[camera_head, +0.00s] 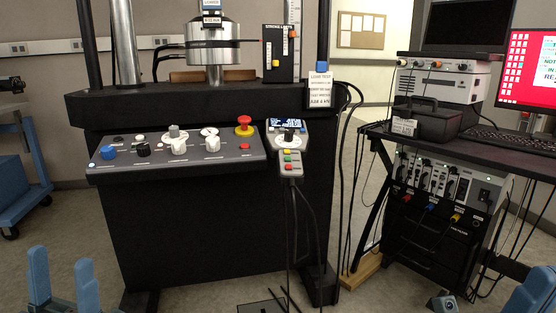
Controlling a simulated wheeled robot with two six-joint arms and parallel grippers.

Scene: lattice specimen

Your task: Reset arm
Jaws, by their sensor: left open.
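My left gripper (62,262) shows at the bottom left corner. Its two blue fingers point up and stand apart with nothing between them. It is well in front of and below the black test machine's control panel (215,158), touching nothing. A blue part that looks like my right gripper (536,292) is at the bottom right corner, mostly cut off by the frame edge, so its jaw state does not show. The lattice specimen cannot be made out.
The control panel has a red emergency button (244,122) and several knobs. A handheld controller (288,140) hangs beside it, cables running down. At right is a dark desk (455,145) with instruments and a red screen (530,70). A blue cart (18,180) stands at left.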

